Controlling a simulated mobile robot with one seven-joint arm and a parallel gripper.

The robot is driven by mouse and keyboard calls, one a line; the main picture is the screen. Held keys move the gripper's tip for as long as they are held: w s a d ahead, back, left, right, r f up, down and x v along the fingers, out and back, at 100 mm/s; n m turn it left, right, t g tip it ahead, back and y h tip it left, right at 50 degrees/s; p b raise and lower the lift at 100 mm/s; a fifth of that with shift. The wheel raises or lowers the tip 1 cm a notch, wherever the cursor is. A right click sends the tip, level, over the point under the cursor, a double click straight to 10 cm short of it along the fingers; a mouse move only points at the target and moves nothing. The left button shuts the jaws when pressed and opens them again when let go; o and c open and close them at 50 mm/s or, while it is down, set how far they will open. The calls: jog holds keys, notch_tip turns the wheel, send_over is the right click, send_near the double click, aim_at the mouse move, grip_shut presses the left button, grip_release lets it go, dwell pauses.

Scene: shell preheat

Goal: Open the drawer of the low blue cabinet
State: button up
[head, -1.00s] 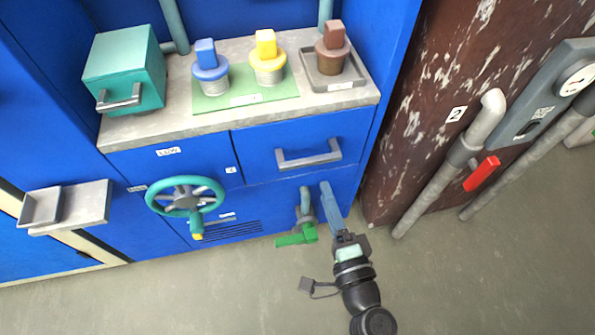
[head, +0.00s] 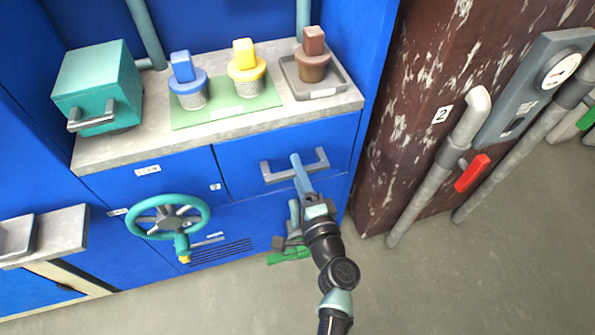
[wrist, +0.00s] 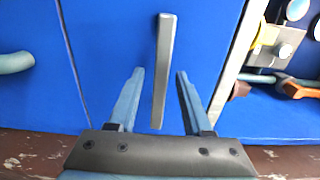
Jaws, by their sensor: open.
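The low blue cabinet (head: 240,178) has a drawer front (head: 240,150) at its upper right, under the grey worktop. The drawer is shut. Its grey bar handle (head: 318,164) runs across the front; in the wrist view the handle (wrist: 164,75) stands upright in the picture. My gripper (head: 297,172) is in front of the drawer, overlapping the handle in the head view. In the wrist view my gripper (wrist: 158,78) is open, one finger on each side of the handle's line, with visible gaps to both. I cannot tell how deep the fingers reach around the bar.
A teal handwheel (head: 168,217) sticks out left of the drawer, and a green lever (head: 288,256) is below it. Blue, yellow and brown plugs and a teal box (head: 98,88) stand on the worktop. Pipes with a red lever (head: 472,173) are at the right.

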jog(key=shift+w, duration=0.2)
jog(key=shift+c, duration=0.2)
grip_shut()
dwell(1.2)
